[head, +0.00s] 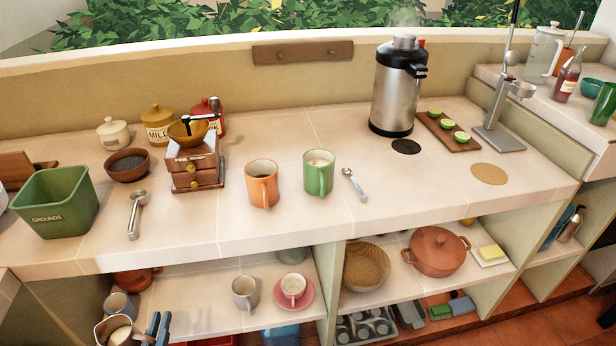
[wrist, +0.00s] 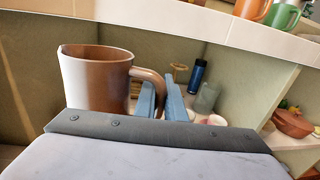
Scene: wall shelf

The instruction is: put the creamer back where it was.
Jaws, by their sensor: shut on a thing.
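The creamer, a brown pitcher with a side handle (wrist: 95,80), fills the left of the wrist view and looks about upright. In the head view the creamer (head: 103,332) is at the bottom left, partly cut off by the frame edge, with something pale inside. My gripper (head: 157,322) has blue fingers, which also show in the wrist view (wrist: 161,98). It is shut on the creamer's handle. It holds the creamer in front of the lower left shelf (head: 205,315), below the counter top. The creamer's base is hidden behind my gripper's body in the wrist view.
On the lower shelf stand a grey mug (head: 245,291), a pink cup on a saucer (head: 293,288) and another grey mug (head: 120,304) close behind the creamer. The counter edge (head: 190,248) overhangs the shelf. An upright divider (head: 328,290) bounds it on the right. Bare shelf shows between the mugs.

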